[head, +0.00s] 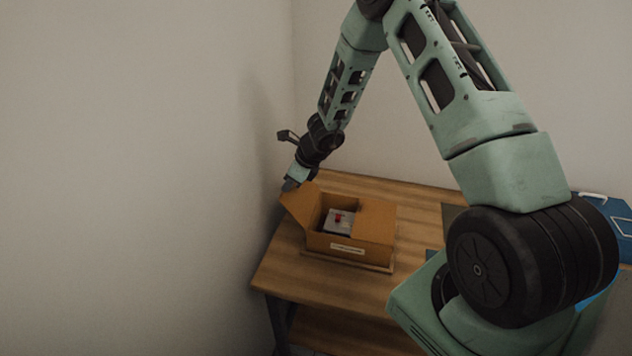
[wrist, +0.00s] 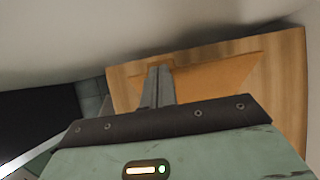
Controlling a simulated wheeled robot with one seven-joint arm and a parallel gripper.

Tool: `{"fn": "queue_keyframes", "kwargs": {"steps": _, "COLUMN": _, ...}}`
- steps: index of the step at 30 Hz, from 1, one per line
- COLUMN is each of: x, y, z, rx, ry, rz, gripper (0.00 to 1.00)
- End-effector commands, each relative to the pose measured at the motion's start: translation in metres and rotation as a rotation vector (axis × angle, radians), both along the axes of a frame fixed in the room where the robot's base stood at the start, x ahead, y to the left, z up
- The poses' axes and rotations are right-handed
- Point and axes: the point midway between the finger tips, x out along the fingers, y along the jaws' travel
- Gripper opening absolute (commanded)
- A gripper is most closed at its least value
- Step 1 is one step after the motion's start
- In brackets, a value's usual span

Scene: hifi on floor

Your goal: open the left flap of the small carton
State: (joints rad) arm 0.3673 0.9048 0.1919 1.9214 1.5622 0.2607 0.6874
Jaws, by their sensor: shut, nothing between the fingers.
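The small carton (head: 345,246) stands on the wooden table, with a pale label on its front side. Its left flap (head: 298,206) is raised and tilts outward to the left. The right part of its top is covered by a flap (head: 376,220). Inside the open left part sits a grey item with a red spot (head: 338,220). My gripper (head: 290,185) is shut and empty, at the upper edge of the left flap. In the wrist view my gripper's fingers (wrist: 158,84) are together in front of the orange-brown flap (wrist: 212,82); I cannot tell whether they touch it.
The wooden table (head: 285,270) has bare room in front and to the left of the carton. A wall (head: 150,150) stands close on the left. A blue object (head: 592,215) lies at the right, partly behind my arm.

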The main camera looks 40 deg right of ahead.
Motion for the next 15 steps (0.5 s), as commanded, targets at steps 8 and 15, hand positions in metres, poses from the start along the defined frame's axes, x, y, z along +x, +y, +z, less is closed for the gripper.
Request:
{"fn": "queue_keyframes", "kwargs": {"steps": 8, "x": 0.0083, "y": 0.0066, "z": -0.0070, "rx": 0.001, "ry": -0.001, "rz": 0.000, "gripper": 0.00}}
{"fn": "queue_keyframes", "kwargs": {"steps": 15, "x": 0.0097, "y": 0.0077, "z": -0.0074, "rx": 0.001, "ry": -0.001, "rz": 0.000, "gripper": 0.00}}
